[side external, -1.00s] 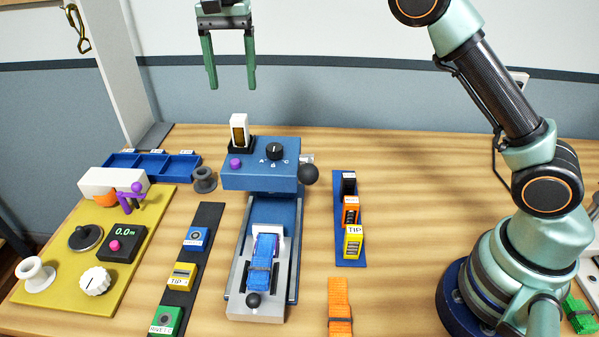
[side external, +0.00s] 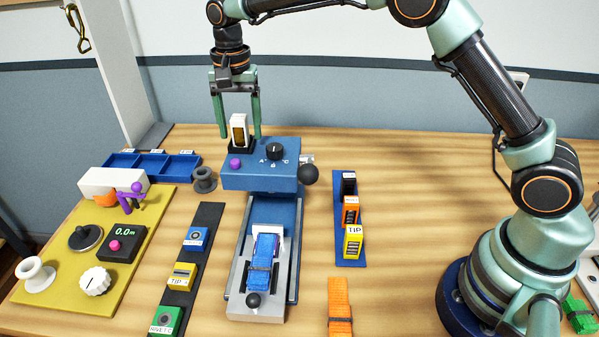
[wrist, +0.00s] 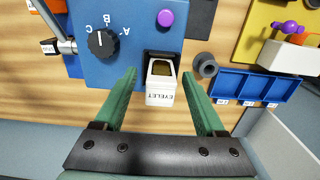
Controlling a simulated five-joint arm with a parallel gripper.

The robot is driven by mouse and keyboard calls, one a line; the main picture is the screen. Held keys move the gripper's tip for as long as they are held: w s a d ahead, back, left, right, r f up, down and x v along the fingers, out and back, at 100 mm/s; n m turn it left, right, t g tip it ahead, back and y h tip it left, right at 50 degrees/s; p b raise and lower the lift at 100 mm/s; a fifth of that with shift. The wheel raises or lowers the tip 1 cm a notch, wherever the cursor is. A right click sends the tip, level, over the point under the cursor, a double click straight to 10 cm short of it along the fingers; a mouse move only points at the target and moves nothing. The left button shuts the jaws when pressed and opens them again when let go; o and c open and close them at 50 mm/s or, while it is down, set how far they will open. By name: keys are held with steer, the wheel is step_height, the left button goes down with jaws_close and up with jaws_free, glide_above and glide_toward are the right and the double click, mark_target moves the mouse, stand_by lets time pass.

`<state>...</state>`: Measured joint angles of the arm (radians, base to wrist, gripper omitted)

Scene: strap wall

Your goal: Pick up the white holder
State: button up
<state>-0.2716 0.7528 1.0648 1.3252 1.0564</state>
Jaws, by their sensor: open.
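The white holder (side external: 239,131) stands upright in a dark socket on top of the blue machine (side external: 262,176), with a brown-gold face toward the side camera. In the wrist view the holder (wrist: 161,92) carries the label "EYELET". My gripper (side external: 238,134) is open, with one green finger on each side of the holder. In the wrist view the gripper's fingers (wrist: 164,88) flank it, with a visible gap on both sides. The holder's base sits in the socket.
A purple button (side external: 235,163) and a black A-B-C knob (side external: 274,151) sit on the machine close to the holder. A grey cup (side external: 204,180) and a blue divided tray (side external: 152,165) lie to the left. A blue rack (side external: 350,262) of labelled holders lies right.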

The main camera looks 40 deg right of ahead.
jaws_close()
